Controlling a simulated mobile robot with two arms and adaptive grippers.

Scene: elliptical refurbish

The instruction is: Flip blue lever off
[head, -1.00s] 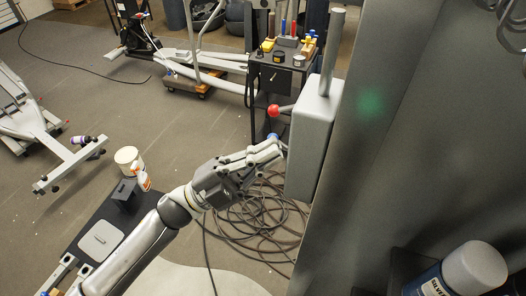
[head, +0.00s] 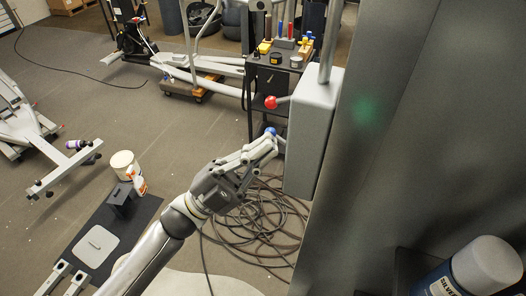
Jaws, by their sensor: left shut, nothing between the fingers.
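The blue lever knob (head: 270,131) shows just above my left gripper's fingertips, on the left side of a grey switch box (head: 311,130). A red lever knob (head: 270,102) sticks out of the same box a little higher. My left gripper (head: 268,146) is shut with nothing in it. Its fingertips are just below the blue knob; I cannot tell whether they touch it. Part of the blue lever's shaft is hidden by the fingers. My right gripper is not in view.
The box is fixed to a large grey metal panel (head: 390,140) on the right. Coiled cable (head: 255,225) lies on the floor below. A tool cart (head: 277,75) stands behind. A can with a grey cap (head: 480,268) is at the lower right.

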